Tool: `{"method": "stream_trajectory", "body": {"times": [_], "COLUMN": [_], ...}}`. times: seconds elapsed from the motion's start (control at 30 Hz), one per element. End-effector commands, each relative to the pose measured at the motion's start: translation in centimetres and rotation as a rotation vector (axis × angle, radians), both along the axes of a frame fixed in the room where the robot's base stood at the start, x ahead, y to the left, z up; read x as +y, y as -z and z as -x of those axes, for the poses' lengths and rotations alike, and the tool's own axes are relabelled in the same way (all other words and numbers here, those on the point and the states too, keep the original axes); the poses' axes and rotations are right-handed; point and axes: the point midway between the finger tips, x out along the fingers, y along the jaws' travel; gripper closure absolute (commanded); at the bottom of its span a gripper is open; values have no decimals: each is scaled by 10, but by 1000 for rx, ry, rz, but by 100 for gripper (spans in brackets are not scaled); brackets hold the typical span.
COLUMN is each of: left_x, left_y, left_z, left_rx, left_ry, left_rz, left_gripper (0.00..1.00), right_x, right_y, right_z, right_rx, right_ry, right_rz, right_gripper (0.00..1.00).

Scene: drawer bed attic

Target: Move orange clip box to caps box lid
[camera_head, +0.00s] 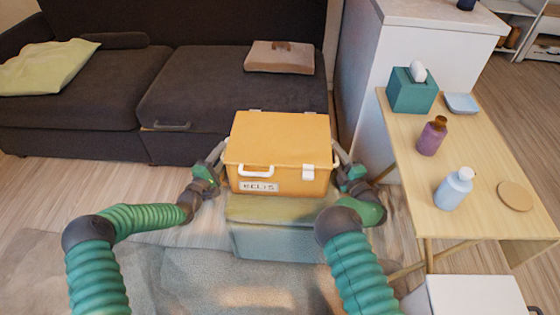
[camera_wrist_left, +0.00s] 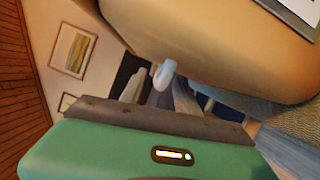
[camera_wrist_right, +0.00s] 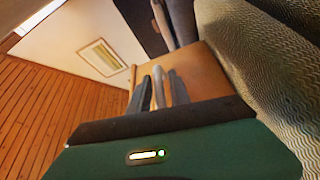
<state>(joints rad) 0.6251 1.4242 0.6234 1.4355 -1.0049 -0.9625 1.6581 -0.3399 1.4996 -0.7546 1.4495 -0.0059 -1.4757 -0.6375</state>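The orange clip box (camera_head: 277,145) has a white front handle, a white latch and a partly readable label. It is upright over the olive-green lid (camera_head: 270,207) of a teal box (camera_head: 275,240); whether it rests on it or is slightly above is unclear. My left gripper (camera_head: 218,155) is at its left side and my right gripper (camera_head: 339,155) at its right side. In the left wrist view a white tab of the box (camera_wrist_left: 163,75) shows between my fingers. In the right wrist view a light piece (camera_wrist_right: 158,86) shows between the fingers. Finger contact is unclear.
A wooden table (camera_head: 470,215) at right holds a teal tissue box (camera_head: 411,92), a purple bottle (camera_head: 432,137), a pale blue bottle (camera_head: 454,190), a small dish (camera_head: 461,103) and a round coaster (camera_head: 515,196). A dark sofa (camera_head: 200,90) stands behind. A white box (camera_head: 475,297) is at lower right.

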Motion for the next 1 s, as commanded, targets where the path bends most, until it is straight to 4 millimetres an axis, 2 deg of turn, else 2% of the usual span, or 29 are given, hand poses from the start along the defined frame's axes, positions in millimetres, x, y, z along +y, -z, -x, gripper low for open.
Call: {"method": "stream_trajectory", "body": {"times": [0.37,0.53,0.63,1.0], "left_x": [-2,-2,-2,-2], "left_y": [-1,-1,0,1], "left_z": [-6,-5,-6,-5], "left_rx": [0,0,0,2], "left_ry": [0,0,0,-1], "left_rz": [1,0,1,0], "left_gripper": [63,86,99,100], "right_x": [2,2,2,2], "right_y": [0,0,0,1], "right_z": [-6,-6,-6,-5], "right_rx": [0,1,1,3], "right_ry": [1,1,1,-1], "right_rz": [0,0,-1,0], "right_gripper": [78,100,100,100]}}
